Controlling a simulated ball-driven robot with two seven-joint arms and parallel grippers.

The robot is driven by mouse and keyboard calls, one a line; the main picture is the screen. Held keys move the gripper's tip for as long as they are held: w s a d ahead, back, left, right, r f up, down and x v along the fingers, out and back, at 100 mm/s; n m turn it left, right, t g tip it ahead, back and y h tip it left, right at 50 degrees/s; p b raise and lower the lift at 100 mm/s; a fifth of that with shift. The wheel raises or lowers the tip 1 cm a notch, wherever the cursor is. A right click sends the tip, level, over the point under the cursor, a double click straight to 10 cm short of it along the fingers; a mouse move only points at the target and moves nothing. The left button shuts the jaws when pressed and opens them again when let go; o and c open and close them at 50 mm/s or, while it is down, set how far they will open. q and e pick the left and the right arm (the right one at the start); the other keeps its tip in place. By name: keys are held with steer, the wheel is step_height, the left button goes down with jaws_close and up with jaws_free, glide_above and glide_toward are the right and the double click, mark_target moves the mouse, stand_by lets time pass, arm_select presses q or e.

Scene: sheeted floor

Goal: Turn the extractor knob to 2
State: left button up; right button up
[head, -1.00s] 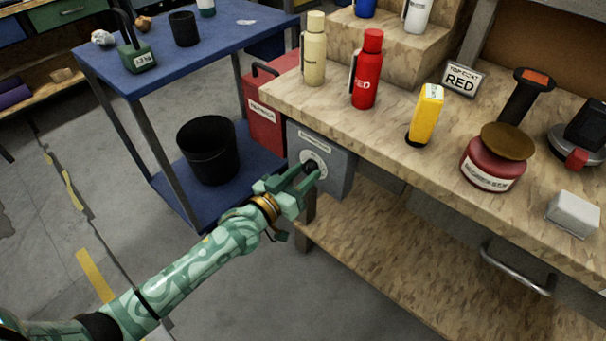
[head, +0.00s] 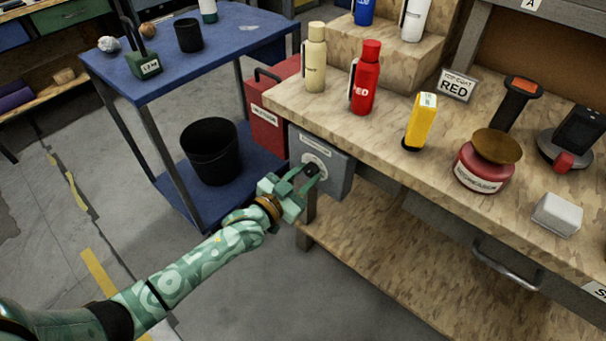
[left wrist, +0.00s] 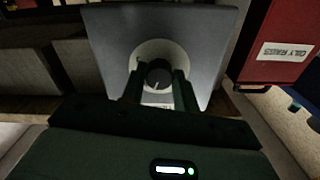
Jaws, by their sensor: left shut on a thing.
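The extractor box (head: 335,178) is a grey box fixed under the left end of the bench, with a label strip near its top. It also shows in the left wrist view (left wrist: 205,30). A dark round knob (left wrist: 158,76) with a white pointer mark sits in the middle of its pale round dial (left wrist: 148,52). The pointer slants down-left in the left wrist view. The dial's numbers are too small to read. My left gripper (head: 311,172) is at the dial, its two fingers on either side of the knob, shut on it. My right gripper is not in view.
A red bin labelled oily rags (head: 266,115) stands left of the box. A blue cart (head: 130,85) with a black bucket (head: 211,150) is farther left. Bottles and tools stand on the wooden bench top (head: 385,125) above. Open floor lies in front.

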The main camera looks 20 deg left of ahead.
arm_select(q)
steer(key=shift+r+m+p, duration=0.15)
steer(key=shift+m+p, duration=0.2)
steer(key=shift+m, duration=0.55)
steer(key=shift+m+p, duration=0.3)
steer(key=shift+m, duration=0.6)
steer(key=m, duration=0.2)
steer(key=shift+m+p, duration=0.3)
steer(key=shift+m, duration=0.1)
steer(key=m, duration=0.2)
steer(key=shift+m, duration=0.4)
steer(key=shift+a+m, duration=0.1)
steer(key=shift+m, duration=0.5)
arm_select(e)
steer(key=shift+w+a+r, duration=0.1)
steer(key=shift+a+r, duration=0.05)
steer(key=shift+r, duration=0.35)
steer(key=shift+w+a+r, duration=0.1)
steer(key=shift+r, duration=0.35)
arm_select(q)
steer(key=o, duration=1)
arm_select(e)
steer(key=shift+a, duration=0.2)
